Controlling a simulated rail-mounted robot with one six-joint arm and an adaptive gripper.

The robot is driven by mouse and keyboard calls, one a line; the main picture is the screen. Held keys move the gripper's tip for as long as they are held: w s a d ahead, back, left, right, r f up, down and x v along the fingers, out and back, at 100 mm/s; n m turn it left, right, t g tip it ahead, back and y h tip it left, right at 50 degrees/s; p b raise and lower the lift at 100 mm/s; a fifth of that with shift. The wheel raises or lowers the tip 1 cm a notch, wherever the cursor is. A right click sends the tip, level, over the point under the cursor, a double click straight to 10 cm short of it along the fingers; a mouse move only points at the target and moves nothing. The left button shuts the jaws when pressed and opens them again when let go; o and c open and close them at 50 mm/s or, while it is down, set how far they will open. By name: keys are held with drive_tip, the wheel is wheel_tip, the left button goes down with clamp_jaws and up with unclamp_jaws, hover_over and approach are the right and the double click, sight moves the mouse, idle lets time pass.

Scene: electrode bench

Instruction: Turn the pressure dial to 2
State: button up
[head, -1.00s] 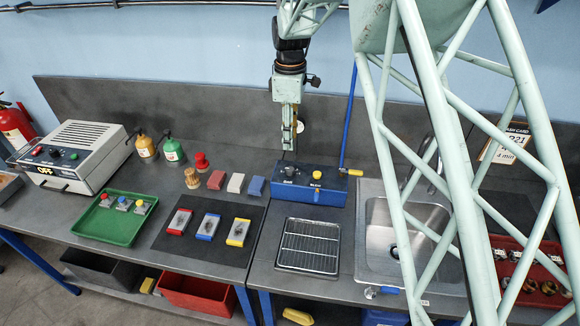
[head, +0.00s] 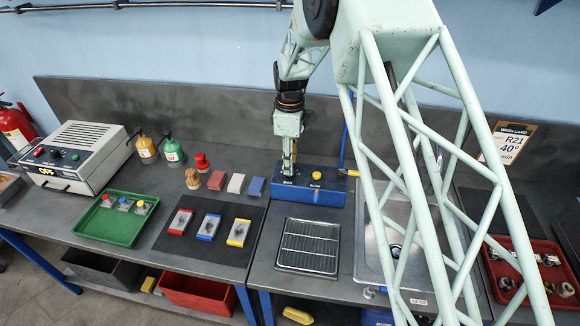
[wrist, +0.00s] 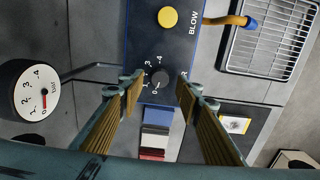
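The pressure dial (wrist: 160,77) is a small dark knob ringed by white numbers on the blue box (wrist: 136,30). Its pointer is too small to read in the wrist view. My gripper (wrist: 159,89) is open, with one ribbed finger on each side of the dial in that view. I cannot tell whether either finger touches it. In the head view my gripper (head: 288,174) is over the left part of the blue box (head: 325,194) and hides the dial. A round gauge (wrist: 33,97) has its red needle near 0 in the wrist view.
A yellow button (wrist: 168,18) marked BLOW sits beside the dial. A wire rack (head: 308,246) lies in front of the box, and a sink (head: 367,262) is to its right. Colored blocks (head: 236,183) stand to the left. A yellow-tipped hose (wrist: 222,20) is near the box.

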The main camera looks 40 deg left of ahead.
drive_tip(key=shift+f, duration=1.15)
drive_tip(key=c, duration=0.9)
